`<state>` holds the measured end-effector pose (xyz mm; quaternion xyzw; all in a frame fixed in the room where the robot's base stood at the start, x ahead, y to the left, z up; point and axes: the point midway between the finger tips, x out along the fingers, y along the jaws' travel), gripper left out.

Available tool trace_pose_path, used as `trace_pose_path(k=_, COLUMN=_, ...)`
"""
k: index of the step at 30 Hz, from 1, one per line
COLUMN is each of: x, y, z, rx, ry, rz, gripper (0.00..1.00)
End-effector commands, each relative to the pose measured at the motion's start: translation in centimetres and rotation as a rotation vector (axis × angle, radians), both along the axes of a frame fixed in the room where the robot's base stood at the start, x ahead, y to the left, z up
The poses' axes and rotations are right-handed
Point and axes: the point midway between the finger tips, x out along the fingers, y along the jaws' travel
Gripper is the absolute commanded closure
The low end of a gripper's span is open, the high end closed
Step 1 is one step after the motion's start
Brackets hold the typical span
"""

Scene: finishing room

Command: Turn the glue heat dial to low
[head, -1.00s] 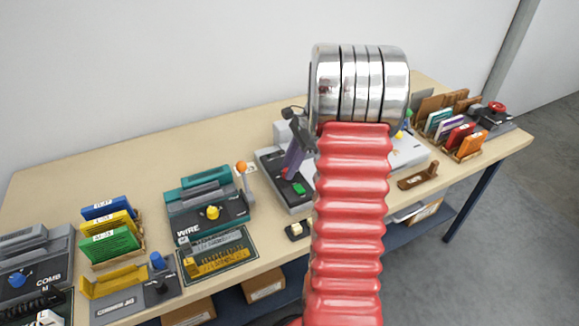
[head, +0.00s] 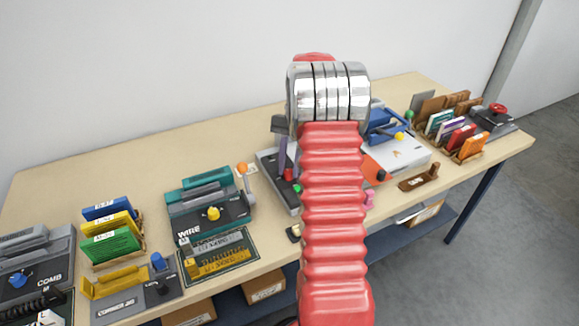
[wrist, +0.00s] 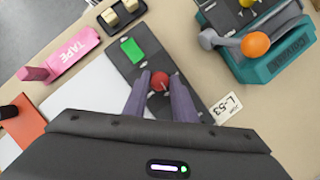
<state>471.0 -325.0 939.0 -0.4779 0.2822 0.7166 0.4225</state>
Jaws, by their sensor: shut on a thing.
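A grey machine (head: 273,175) stands on the table, largely hidden behind my arm. It has a small red dial with a pale pointer mark (wrist: 160,81) and a green button (wrist: 131,50). My gripper (wrist: 161,84) is shut on the red dial, with one purple finger on each side of it. In the head view the gripper (head: 286,158) points down at this machine. I cannot read any low mark or glue label beside the dial.
A teal machine (head: 207,207) with an orange-tipped lever (wrist: 255,44) stands close by. A pink tape piece (wrist: 60,62), an orange part (wrist: 24,128) and a rocker switch block (wrist: 122,12) lie around. A white label card (wrist: 224,107) is near the fingers.

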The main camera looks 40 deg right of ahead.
Motion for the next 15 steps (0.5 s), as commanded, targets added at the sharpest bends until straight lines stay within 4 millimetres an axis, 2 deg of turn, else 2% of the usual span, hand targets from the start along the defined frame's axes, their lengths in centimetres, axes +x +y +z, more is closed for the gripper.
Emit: trace_pose_path(k=15, x=0.45, y=0.30, z=0.01, rx=-0.004, ry=-0.003, rz=0.494, gripper=0.98)
